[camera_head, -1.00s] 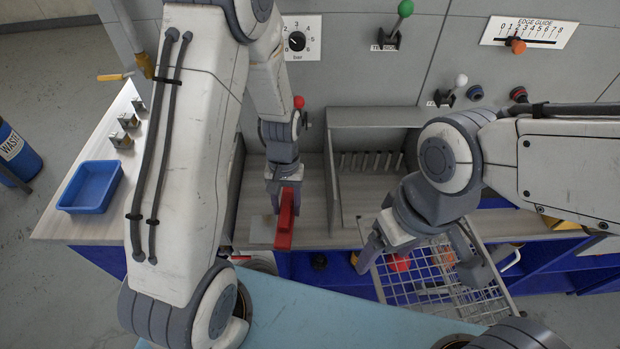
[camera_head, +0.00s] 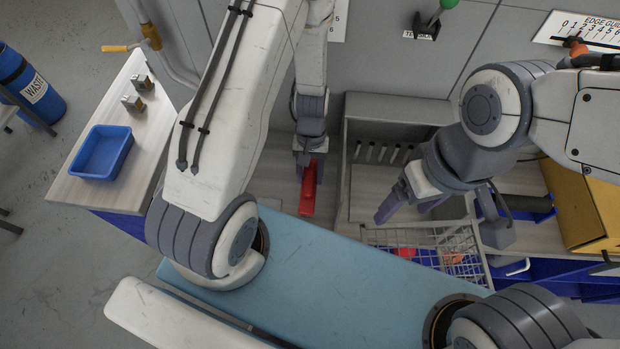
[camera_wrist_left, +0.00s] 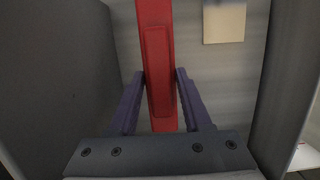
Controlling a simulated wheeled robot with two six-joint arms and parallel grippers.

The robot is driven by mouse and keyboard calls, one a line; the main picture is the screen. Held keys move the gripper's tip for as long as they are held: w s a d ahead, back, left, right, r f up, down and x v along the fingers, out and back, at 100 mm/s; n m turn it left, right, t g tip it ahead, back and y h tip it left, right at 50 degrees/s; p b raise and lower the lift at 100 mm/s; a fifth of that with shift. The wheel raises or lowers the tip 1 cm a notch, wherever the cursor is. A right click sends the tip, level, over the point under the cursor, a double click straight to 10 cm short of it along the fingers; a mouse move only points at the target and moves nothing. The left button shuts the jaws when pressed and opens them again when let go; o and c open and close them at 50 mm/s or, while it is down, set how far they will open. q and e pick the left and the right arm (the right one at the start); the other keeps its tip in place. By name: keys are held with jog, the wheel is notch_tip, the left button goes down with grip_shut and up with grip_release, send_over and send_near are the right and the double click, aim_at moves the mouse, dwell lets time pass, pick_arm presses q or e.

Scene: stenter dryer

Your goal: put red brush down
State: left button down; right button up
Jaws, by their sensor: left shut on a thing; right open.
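The red brush (camera_head: 308,192) is a long red piece in the grip of my left gripper (camera_head: 309,164), above the pale wooden bench surface between two grey walls. In the left wrist view the red brush (camera_wrist_left: 158,65) runs up the picture between the two purple fingers of my left gripper (camera_wrist_left: 160,95), which are shut on it. Whether the brush touches the surface I cannot tell. My right gripper (camera_head: 408,210) is open and empty, over the bench in front of the rack with pegs.
A grey rack with several pegs (camera_head: 384,152) stands right of the brush. A wire basket (camera_head: 425,240) is at the bench's front. A blue tray (camera_head: 101,152) lies on the left bench, and a yellow box (camera_head: 580,210) stands at right. A beige square (camera_wrist_left: 224,22) lies beside the brush.

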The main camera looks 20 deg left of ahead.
aim_at(310, 181)
pick_arm(q)
jog(key=x, duration=0.3)
jog(key=shift+w+f, duration=0.15)
jog(key=shift+w, duration=0.1)
jog(key=shift+f, duration=0.15)
jog(key=shift+c, duration=1.7)
grip_release()
